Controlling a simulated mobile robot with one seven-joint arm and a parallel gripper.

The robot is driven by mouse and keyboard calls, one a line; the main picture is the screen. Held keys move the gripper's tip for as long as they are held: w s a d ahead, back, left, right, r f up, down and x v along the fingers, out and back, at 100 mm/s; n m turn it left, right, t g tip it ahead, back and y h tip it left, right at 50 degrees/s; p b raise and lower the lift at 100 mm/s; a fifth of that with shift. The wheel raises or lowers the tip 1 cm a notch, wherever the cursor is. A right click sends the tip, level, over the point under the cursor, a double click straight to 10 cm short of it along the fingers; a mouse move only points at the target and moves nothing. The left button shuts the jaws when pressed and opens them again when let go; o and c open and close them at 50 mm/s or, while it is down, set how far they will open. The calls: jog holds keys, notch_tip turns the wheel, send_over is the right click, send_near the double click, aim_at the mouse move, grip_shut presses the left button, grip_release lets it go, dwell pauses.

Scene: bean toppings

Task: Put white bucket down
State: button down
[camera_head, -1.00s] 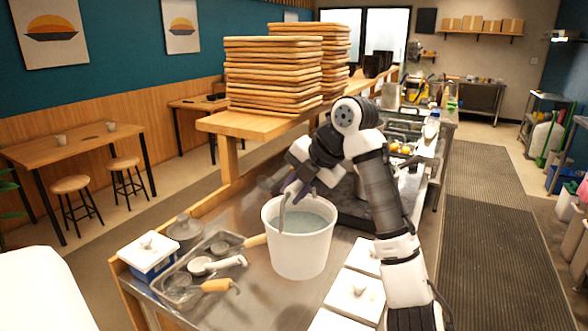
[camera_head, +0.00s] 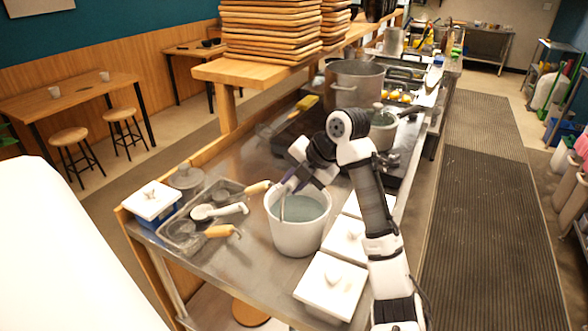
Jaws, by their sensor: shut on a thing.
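The white bucket (camera_head: 297,236) stands upright at the middle of the steel counter (camera_head: 238,265), with bluish-grey liquid inside. I cannot tell whether its base touches the counter. My gripper (camera_head: 287,189) is at the bucket's far left rim, shut on the bucket, with a finger reaching down inside it. The exact contact is partly hidden by my wrist.
White lidded containers (camera_head: 331,284) lie close on the bucket's right. A tray (camera_head: 190,226) with ladles and a blue-and-white box (camera_head: 153,203) are on the left. A large pot (camera_head: 354,84) and a smaller pot (camera_head: 382,130) stand behind. Stacked wooden boards (camera_head: 268,30) sit on the shelf.

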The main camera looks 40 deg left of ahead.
jog(key=shift+r, duration=0.1)
jog(key=c, duration=1.7)
grip_release()
jog(key=shift+f, duration=0.25)
jog(key=o, duration=0.4)
jog(key=shift+r, duration=0.1)
jog(key=shift+o, duration=0.2)
